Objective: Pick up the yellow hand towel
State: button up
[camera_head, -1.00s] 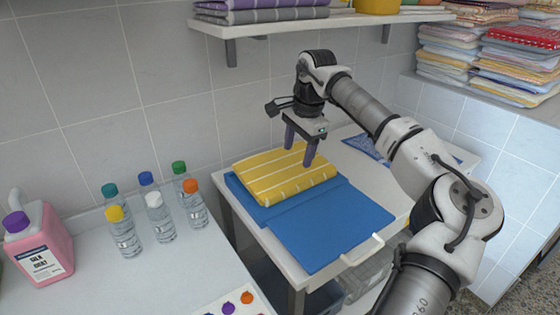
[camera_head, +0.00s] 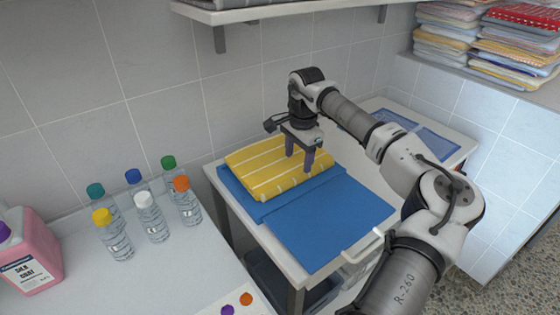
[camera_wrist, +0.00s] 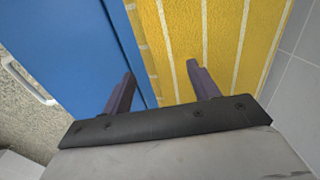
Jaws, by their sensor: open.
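In that view my gripper (camera_wrist: 160,88) has one finger over the yellow towel and the other over the blue side near the towel's edge. Nothing is between the fingers. Whether the fingertips touch the towel I cannot tell.
The white cart (camera_head: 375,215) has a handle at its front and a blue patterned cloth (camera_head: 435,139) at its far right. Several capped bottles (camera_head: 152,220) and a pink jug (camera_head: 30,255) stand on the left counter. A wall shelf (camera_head: 260,12) hangs above.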

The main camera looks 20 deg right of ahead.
aim_at(295, 171)
jog(key=f, duration=0.1)
jog(key=f+p, duration=0.1)
jog(key=f, duration=0.1)
jog(key=w+f, duration=0.1)
jog(key=shift+a+f+p, duration=0.25)
jog(key=shift+f+p, duration=0.1)
jog(key=shift+f, duration=0.05)
jog(key=c, duration=1.3)
jog(key=shift+s, duration=0.1)
